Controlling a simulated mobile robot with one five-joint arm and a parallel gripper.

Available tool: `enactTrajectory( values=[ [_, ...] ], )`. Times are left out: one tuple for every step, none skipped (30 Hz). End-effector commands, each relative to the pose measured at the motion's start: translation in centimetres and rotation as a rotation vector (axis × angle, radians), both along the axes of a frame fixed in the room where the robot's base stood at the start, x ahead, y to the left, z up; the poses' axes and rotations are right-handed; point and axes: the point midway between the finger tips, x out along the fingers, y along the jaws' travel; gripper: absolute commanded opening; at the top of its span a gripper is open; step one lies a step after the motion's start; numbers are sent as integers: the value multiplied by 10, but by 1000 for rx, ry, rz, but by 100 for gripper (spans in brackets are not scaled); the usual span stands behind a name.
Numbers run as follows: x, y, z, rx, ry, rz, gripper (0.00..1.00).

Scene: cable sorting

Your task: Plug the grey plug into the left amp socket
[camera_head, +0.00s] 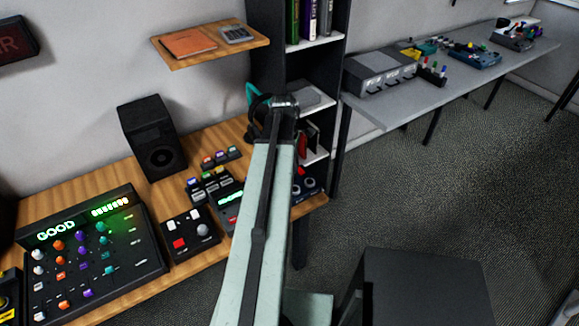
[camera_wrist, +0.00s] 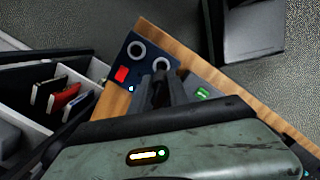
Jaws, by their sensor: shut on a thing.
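The amp (camera_wrist: 126,72) is a dark blue box at the wooden desk's edge, with a red button, a small blue light and two pale ring sockets. One socket (camera_wrist: 137,49) is clear; the other (camera_wrist: 160,62) lies just beyond my fingertips and is partly covered. My gripper (camera_wrist: 161,84) is shut, with its dark fingers over the amp's near side. The grey plug between them is hidden, and I cannot tell whether it touches a socket. In the head view the amp (camera_head: 311,184) shows beside my arm, which hides my gripper.
A grey device with a green display (camera_wrist: 202,93) stands right of the fingers. A shelf (camera_wrist: 60,90) with books is at left. The desk (camera_head: 130,275) also holds a mixer (camera_head: 95,250), a small box (camera_head: 188,235) and a speaker (camera_head: 152,140). Open floor lies beyond the desk edge.

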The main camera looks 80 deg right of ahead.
Motion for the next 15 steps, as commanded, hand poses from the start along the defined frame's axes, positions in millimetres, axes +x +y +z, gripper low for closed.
enactTrajectory(
  values=[
    [-1, 0, -1, 0, 0, -2, 0],
    [-2, 0, -4, 1, 0, -3, 0],
    [-2, 0, -11, 0, 0, -4, 0],
    [-3, -1, -17, 0, 0, -5, 0],
    [-3, -1, -23, 0, 0, -6, 0],
    [-3, -1, -29, 0, 0, -7, 0],
    [-3, -1, -30, 0, 0, -7, 0],
    [-4, -1, -29, 0, 0, -7, 0],
    [-4, -1, -26, 0, 0, -8, 0],
    [-4, -1, -25, 0, 0, -8, 0],
    [-4, -1, -25, 0, 0, -8, 0],
    [-4, -1, -26, 0, 0, -8, 0],
    [-4, -1, -27, 0, 0, -8, 0],
    [-4, -1, -28, 0, 0, -8, 0],
    [-4, -1, -31, 0, 0, -8, 0]
  ],
)
